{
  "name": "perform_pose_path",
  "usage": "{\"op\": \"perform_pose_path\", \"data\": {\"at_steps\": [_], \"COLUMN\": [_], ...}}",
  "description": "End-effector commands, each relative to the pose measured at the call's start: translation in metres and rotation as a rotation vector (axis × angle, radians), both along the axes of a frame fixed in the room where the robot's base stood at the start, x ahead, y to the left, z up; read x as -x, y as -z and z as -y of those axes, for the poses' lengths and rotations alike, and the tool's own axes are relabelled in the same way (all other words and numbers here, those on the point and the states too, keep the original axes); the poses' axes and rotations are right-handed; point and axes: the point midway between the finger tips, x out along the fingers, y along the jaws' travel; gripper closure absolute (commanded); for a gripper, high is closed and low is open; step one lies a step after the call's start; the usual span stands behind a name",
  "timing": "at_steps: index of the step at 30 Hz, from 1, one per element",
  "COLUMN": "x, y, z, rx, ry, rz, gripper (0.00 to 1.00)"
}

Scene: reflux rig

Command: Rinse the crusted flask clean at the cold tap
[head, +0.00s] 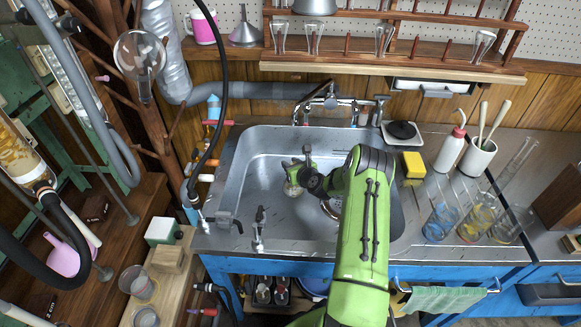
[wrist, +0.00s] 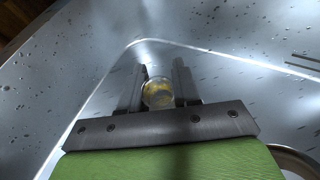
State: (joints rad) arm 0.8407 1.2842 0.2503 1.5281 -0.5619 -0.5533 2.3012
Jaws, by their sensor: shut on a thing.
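My green arm reaches over the metal sink (head: 260,148). My gripper (head: 296,172) is low inside the sink basin, left of its middle. It is shut on the crusted flask (head: 292,188), a small glass thing with yellowish crust. In the wrist view the flask (wrist: 158,93) shows end-on between the two fingers of my gripper (wrist: 158,85), with yellow residue in it. How much of the flask is hidden by the fingers I cannot tell. The chrome tap (head: 330,102) stands at the sink's back edge, behind and right of the gripper. No water stream is visible.
A yellow sponge (head: 413,165), a white wash bottle (head: 449,150) and a white pot of brushes (head: 478,155) stand right of the sink. Several glass beakers (head: 440,222) stand farther right. Small taps (head: 259,225) rise at the sink's front left. A black hose hangs at the left.

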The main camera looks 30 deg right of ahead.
Motion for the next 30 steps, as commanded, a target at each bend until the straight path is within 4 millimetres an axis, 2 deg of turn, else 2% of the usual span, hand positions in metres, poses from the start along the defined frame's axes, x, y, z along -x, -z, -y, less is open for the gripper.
{"op": "perform_pose_path", "data": {"at_steps": [10,11,16,25,28,30], "x": [0.0,0.001,0.0,0.002,0.014,0.029], "y": [0.003,0.003,0.003,0.002,-0.004,-0.012], "z": [0.0,0.0,0.0,0.0,0.0,-0.002], "rx": [0.001,0.002,0.001,0.001,0.001,-0.003], "ry": [0.001,0.0,0.001,0.001,0.002,0.004], "rz": [0.0,-0.001,0.0,-0.002,-0.002,-0.004], "gripper": [1.0,0.66,0.4,0.39,0.39,0.39]}}
